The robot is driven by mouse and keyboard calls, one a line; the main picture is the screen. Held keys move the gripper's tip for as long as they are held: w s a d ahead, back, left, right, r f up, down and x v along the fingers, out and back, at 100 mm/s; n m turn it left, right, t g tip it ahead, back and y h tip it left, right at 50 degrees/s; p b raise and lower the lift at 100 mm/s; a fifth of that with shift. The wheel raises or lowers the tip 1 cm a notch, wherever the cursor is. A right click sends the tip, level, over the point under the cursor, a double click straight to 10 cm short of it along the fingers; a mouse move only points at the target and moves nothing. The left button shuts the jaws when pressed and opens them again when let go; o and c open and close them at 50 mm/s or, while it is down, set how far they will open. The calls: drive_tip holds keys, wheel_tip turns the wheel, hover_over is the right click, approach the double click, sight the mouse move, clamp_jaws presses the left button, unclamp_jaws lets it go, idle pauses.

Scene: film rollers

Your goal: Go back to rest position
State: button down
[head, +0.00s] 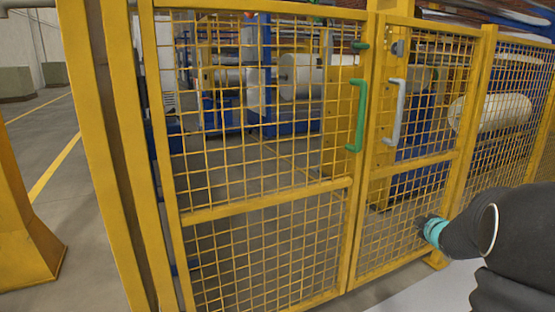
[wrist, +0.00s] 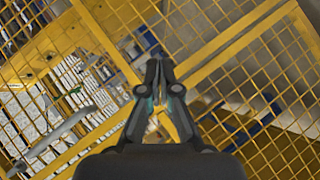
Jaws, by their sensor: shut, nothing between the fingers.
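My gripper (head: 424,222) is at the lower right in the head view, in front of the yellow mesh of the right-hand gate door. In the wrist view my gripper (wrist: 160,64) points at the yellow mesh, with its fingertips together and nothing between them. My dark arm comes in from the right edge of the head view. The gap between the fingertips and the mesh cannot be judged.
A yellow mesh gate (head: 265,199) spans the view, with a green handle (head: 357,118) and a grey handle (head: 398,112). The grey handle also shows in the wrist view (wrist: 62,133). White rollers (head: 302,77) stand behind the mesh. Open floor (head: 55,165) lies left.

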drive_tip(key=s+a+f+m+g+h+p, duration=0.1)
drive_tip(key=s+a+m+g, duration=0.35)
drive_tip(key=s, duration=0.65)
drive_tip(key=s+a+m+g+h, duration=0.1)
drive_tip(key=s+a+m+g, duration=0.25)
drive_tip(key=s+m, duration=0.45)
drive_tip(key=s+a+r+n+y+p, duration=0.1)
drive_tip(key=s+a+r+y, duration=0.1)
drive_tip(key=s+a, duration=0.7)
drive_tip(key=s+a+r+n+y+p, duration=0.1)
drive_tip(key=s+a+r+y, duration=0.1)
drive_tip(key=s+a+r, duration=0.3)
drive_tip(key=s+a, duration=0.4)
drive_tip(key=s, duration=0.1)
drive_tip(key=shift+s+a+t, duration=0.2)
drive_tip(key=shift+a+t, duration=0.05)
drive_tip(key=shift+t, duration=0.05)
